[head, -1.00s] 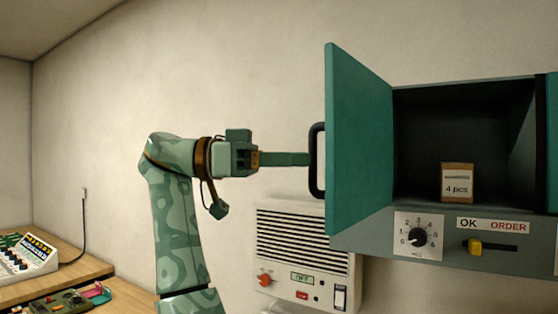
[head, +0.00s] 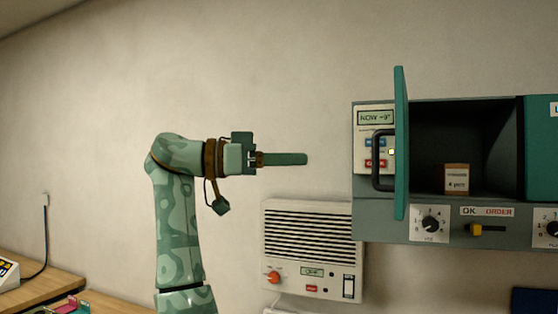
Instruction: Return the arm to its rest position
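The cabinet (head: 440,108) is open, with a small labelled box (head: 457,179) inside. Below are a dial (head: 430,223) and a yellow-knobbed slider (head: 475,230). A louvred wall unit (head: 308,245) hangs below the gripper. A wooden bench (head: 45,285) is at lower left.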

